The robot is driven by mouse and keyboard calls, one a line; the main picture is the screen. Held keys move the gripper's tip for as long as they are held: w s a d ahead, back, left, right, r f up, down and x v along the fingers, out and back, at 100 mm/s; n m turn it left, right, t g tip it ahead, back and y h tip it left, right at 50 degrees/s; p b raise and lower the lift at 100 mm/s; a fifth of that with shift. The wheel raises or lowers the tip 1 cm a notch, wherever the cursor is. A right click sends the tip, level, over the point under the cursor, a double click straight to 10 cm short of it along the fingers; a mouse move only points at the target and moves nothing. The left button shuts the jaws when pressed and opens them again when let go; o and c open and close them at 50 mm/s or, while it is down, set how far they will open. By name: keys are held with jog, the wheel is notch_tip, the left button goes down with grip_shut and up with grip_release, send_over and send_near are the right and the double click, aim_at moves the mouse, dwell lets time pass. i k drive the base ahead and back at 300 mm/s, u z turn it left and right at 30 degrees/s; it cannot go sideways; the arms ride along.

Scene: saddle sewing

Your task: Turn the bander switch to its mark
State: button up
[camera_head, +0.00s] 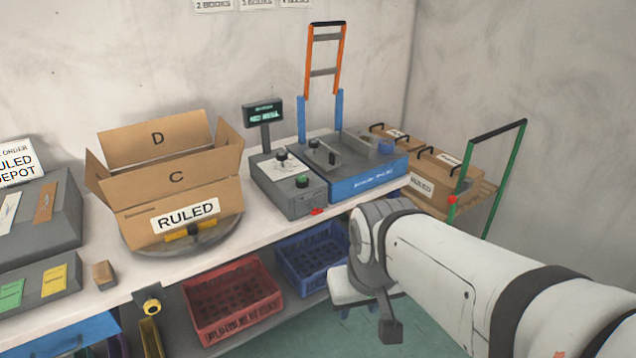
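The bander appears to be the blue-fronted machine (368,181) on the bench, with an orange and blue upright frame (325,72) behind it. To its left stands a grey control box (289,190). My white arm reaches in from the lower right. Its dark end piece (390,328) hangs in front of the bench, apart from the knobs; its fingers cannot be made out.
An open carton marked RULED (186,215) stands on a round plate to the left. A small display (263,112) stands behind the control box. Red (232,300) and blue (313,258) crates sit below. A green-handled cart (490,190) with boxes stands right.

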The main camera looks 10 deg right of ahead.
aim_at(316, 211)
jog(key=z, duration=0.1)
jog(key=k, duration=0.6)
jog(key=z, duration=0.45)
jog(key=i, duration=1.05)
jog(key=u, duration=0.1)
